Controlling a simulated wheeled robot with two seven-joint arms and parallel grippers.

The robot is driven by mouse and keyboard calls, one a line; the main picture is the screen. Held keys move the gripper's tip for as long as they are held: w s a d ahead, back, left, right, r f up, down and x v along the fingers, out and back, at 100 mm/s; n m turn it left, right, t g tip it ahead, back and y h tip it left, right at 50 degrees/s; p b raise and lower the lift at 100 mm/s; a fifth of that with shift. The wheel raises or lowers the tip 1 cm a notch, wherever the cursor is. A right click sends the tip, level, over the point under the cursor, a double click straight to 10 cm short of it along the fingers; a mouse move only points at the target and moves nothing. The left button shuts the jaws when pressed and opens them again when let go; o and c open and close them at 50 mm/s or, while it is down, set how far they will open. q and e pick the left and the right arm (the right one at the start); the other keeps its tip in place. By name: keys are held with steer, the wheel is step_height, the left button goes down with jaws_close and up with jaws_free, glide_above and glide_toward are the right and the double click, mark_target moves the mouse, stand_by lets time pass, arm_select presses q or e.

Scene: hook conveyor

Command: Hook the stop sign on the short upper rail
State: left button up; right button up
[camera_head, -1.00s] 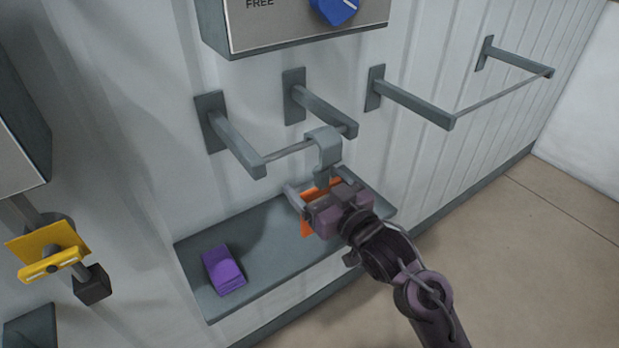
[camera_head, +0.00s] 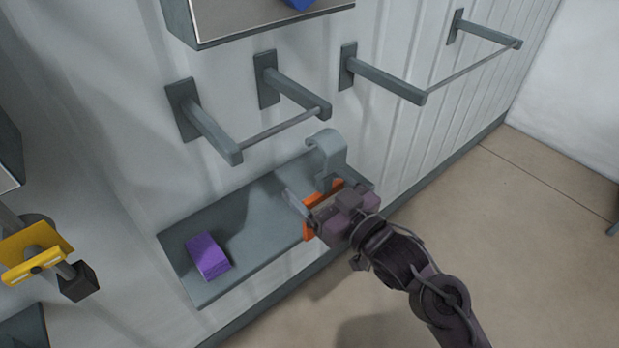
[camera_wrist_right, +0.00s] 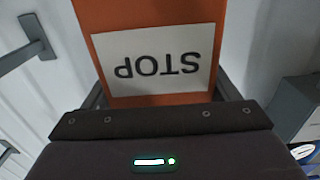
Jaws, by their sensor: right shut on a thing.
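The stop sign is an orange block (camera_head: 309,222) with a grey hook (camera_head: 327,150) on top. My right gripper (camera_head: 322,205) is shut on the block and holds it upright, in front of the shelf's right end. In the right wrist view the orange sign (camera_wrist_right: 150,14) fills the space between the fingers, and its white STOP label reads upside down. The short rail (camera_head: 283,130) is a thin rod between two grey wall brackets. The hook is apart from it, below and right of the rod's right end in the head view. My left gripper is not in view.
A grey shelf (camera_head: 250,220) carries a purple block (camera_head: 208,256) at its left. A longer rail (camera_head: 472,71) runs to the right. A panel box (camera_head: 255,22) is above the short rail. A yellow fixture (camera_head: 32,254) is at far left.

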mark_target(326, 196)
steer(key=shift+v, duration=1.6)
